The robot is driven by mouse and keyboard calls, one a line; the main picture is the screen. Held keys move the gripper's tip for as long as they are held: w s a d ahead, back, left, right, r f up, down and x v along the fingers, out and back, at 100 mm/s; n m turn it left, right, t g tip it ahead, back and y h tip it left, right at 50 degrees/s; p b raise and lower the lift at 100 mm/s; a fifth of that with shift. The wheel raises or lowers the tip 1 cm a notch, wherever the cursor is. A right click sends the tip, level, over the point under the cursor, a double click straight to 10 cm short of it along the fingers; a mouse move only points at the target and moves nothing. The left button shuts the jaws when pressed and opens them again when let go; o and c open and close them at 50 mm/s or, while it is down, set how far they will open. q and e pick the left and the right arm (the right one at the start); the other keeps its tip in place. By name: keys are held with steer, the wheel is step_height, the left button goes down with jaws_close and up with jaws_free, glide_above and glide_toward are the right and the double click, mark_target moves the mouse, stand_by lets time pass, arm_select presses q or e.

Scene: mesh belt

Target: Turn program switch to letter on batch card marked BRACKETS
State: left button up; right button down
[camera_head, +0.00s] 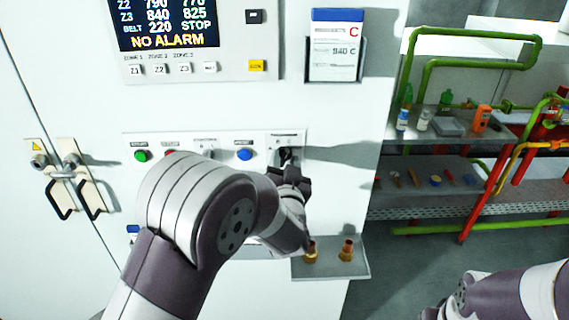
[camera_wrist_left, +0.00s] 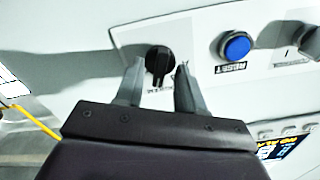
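The black program switch (camera_wrist_left: 159,60) is a rotary knob on the white cabinet panel. In the left wrist view it sits between the two grey fingers of my left gripper (camera_wrist_left: 157,80), which are spread apart on either side of it. I cannot tell whether the fingers touch it. In the head view the left gripper (camera_head: 288,170) is just below the switch (camera_head: 286,155) and partly covers it. A batch card (camera_head: 335,45) in a holder at upper right has a blue top, a red letter C and "840 C"; its small title is too blurred to read.
A blue button (camera_head: 244,155), a red button (camera_head: 170,154) and a green button (camera_head: 141,156) line the panel left of the switch. A display (camera_head: 165,25) reads NO ALARM. A small shelf (camera_head: 335,270) with brass parts is below. Racks with green rails stand at right.

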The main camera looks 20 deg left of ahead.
arm_select(q)
steer(key=b+v, duration=0.3)
steer(key=v, duration=0.9)
steer(key=shift+s, duration=0.35)
steer(key=shift+d, duration=0.1)
